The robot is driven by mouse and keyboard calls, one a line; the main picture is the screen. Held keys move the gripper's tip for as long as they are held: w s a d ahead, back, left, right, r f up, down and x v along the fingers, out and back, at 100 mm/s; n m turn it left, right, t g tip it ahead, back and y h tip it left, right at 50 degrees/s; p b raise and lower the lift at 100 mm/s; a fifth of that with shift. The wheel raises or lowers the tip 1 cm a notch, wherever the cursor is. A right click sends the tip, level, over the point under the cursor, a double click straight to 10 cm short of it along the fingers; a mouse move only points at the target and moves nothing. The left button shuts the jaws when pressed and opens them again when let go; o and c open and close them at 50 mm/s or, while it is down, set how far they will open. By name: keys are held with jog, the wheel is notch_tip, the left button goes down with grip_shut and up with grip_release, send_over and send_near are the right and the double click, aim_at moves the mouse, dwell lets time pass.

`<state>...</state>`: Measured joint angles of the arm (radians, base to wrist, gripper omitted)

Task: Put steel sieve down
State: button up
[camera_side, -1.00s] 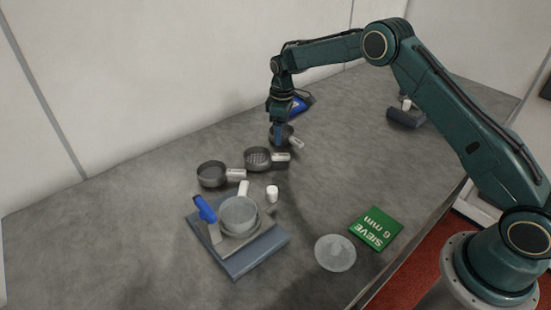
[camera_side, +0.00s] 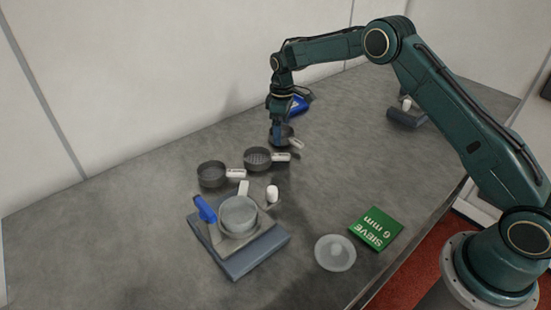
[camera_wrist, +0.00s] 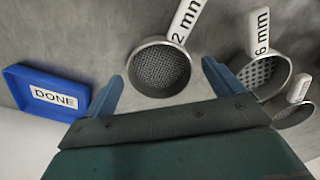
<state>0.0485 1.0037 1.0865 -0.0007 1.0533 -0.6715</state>
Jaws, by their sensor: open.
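A round steel sieve with a handle labelled 2 mm (camera_wrist: 160,72) lies on the table; in the side view (camera_side: 291,131) it is partly hidden by my gripper. My gripper (camera_side: 278,136) points down at it, jaws open. In the wrist view the fingertips (camera_wrist: 163,72) stand apart on either side of the sieve's bowl, with gaps between. A second sieve, labelled 6 mm (camera_wrist: 262,72), lies beside it and also shows in the side view (camera_side: 257,158). A third sieve (camera_side: 211,174) is further left. A green sign (camera_side: 376,229) reads SIEVE 6 mm.
A blue tray marked DONE (camera_wrist: 45,95) is close to my gripper. A grey stand (camera_side: 258,256) at the front holds a bowl (camera_side: 239,213) and a blue-handled tool (camera_side: 205,209). A white cylinder (camera_side: 272,193) and a clear round dish (camera_side: 335,253) stand nearby.

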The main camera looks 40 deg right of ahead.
notch_tip(320, 180, up, 11)
dwell(0.5)
jog(key=shift+r, duration=0.1)
dwell(0.4)
jog(key=s+a+r+m+t, duration=0.2)
jog(key=s+r+m+t, duration=0.15)
jog(key=s+r, duration=1.6)
jog(key=s+f+m+t, duration=0.1)
jog(key=s+f+m, duration=0.1)
jog(key=s, duration=1)
jog(key=s+f+m+t, duration=0.1)
jog(key=s+f, duration=0.3)
jog(key=s, duration=0.7)
jog(key=shift+s+a+f+m, duration=0.25)
jog(key=shift+s+a+m, duration=0.1)
jog(key=shift+a, duration=0.1)
